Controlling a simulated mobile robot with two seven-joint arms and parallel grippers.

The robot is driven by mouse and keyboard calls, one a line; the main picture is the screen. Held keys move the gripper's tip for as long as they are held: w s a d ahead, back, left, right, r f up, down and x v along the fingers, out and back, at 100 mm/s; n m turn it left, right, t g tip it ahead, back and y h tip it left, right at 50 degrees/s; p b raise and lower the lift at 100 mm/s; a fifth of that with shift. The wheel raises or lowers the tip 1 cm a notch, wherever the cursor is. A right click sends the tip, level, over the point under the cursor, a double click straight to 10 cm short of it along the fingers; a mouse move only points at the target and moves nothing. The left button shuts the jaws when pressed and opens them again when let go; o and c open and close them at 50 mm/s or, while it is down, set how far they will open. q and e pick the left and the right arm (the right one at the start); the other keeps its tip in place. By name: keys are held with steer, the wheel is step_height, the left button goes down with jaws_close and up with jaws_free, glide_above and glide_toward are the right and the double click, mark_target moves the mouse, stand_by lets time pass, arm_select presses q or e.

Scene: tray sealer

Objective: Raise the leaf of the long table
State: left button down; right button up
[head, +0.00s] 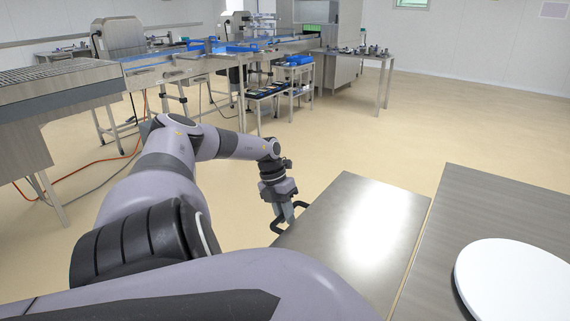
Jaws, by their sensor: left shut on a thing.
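The long table (490,205) has a grey top and stands at the lower right. Its leaf (352,225) is a shiny steel panel at the table's left side, and a narrow gap with a pale edge runs between them. The leaf looks about level with the table top. A dark handle (276,226) sticks out at the leaf's left edge. My left gripper (287,212) points down there and is shut on the handle. The fingertips partly cover the handle. My right gripper is not in view.
A white round disc (515,280) lies on the long table at the right. A conveyor line (70,85) with blue parts runs along the back left. A small cart (295,75) and a steel side table (375,58) stand farther back. Open floor lies between.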

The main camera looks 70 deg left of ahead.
arm_select(q)
steer(key=shift+w+a+r, duration=0.1)
steer(key=shift+a+r, duration=0.05)
steer(key=shift+r, duration=0.2)
steer(key=c, duration=1.4)
jaws_free()
steer(key=shift+o, duration=1.1)
steer(key=shift+r, duration=0.1)
steer(key=v, duration=0.7)
steer(key=shift+b, duration=0.3)
